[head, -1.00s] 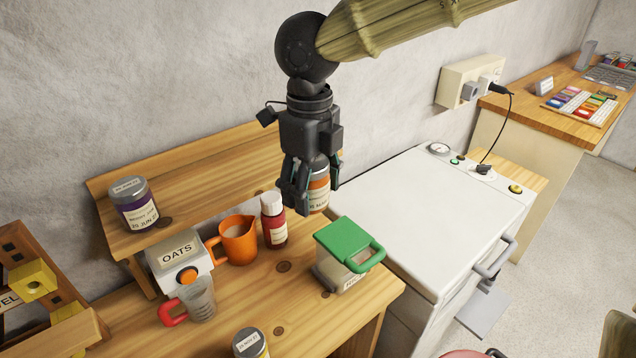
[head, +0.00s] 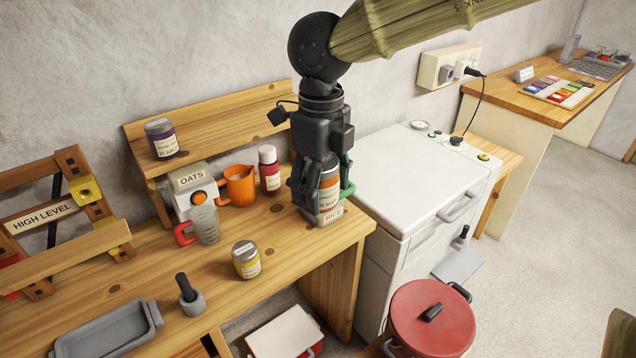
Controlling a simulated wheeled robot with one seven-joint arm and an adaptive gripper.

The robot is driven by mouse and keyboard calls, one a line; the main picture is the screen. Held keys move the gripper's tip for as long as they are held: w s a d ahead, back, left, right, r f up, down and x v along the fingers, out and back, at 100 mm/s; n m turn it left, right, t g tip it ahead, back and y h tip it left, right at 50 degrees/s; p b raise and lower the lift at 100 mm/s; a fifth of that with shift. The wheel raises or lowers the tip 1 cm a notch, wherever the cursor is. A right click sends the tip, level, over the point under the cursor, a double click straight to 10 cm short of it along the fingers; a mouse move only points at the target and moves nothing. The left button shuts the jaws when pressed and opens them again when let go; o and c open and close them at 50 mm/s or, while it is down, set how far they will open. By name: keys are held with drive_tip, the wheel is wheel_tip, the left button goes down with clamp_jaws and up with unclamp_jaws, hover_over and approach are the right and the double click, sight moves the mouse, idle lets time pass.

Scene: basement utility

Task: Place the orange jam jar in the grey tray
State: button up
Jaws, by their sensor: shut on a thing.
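The orange jam jar (head: 329,187) has a silver lid and an orange and white label. My gripper (head: 318,195) is shut on it and holds it upright, in line with the rice container (head: 331,216) at the right end of the wooden bench.
A yellow-labelled jar (head: 246,260) and a mortar with pestle (head: 191,298) stand between the jam jar and the tray. A red-handled measuring cup (head: 205,226), oats box (head: 194,188), orange jug (head: 239,187) and red bottle (head: 269,170) stand behind. A wooden rack (head: 65,210) stands at left.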

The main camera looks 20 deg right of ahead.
sight(323, 198)
drive_tip(key=shift+d+f+n, duration=0.1)
drive_tip(key=shift+f+n, duration=0.2)
drive_tip(key=shift+f, duration=0.05)
drive_tip(key=shift+w+d+f+n, duration=0.15)
drive_tip(key=shift+w+f+n, duration=0.35)
drive_tip(key=shift+w+f, duration=0.4)
drive_tip(key=shift+s+f+n, duration=0.15)
drive_tip(key=shift+f+n, duration=0.15)
drive_tip(key=shift+f, duration=0.1)
drive_tip(key=shift+s+d+f+n, duration=0.1)
drive_tip(key=shift+s+f+n, duration=0.05)
drive_tip(key=shift+f+n, duration=0.2)
drive_tip(key=w+d+f+n, duration=0.1)
drive_tip(key=w+f+n, duration=0.1)
drive_tip(key=f+n, duration=0.6)
drive_tip(key=w+d+f+n, duration=0.1)
drive_tip(key=w+f+n, duration=0.1)
drive_tip(key=f+n, duration=0.7)
drive_tip(key=w+d+f+n, duration=0.2)
drive_tip(key=f+n, duration=0.6)
drive_tip(key=f, duration=0.9)
drive_tip(key=shift+w+n, duration=0.35)
drive_tip(key=shift+w, duration=0.15)
drive_tip(key=shift+d, duration=0.1)
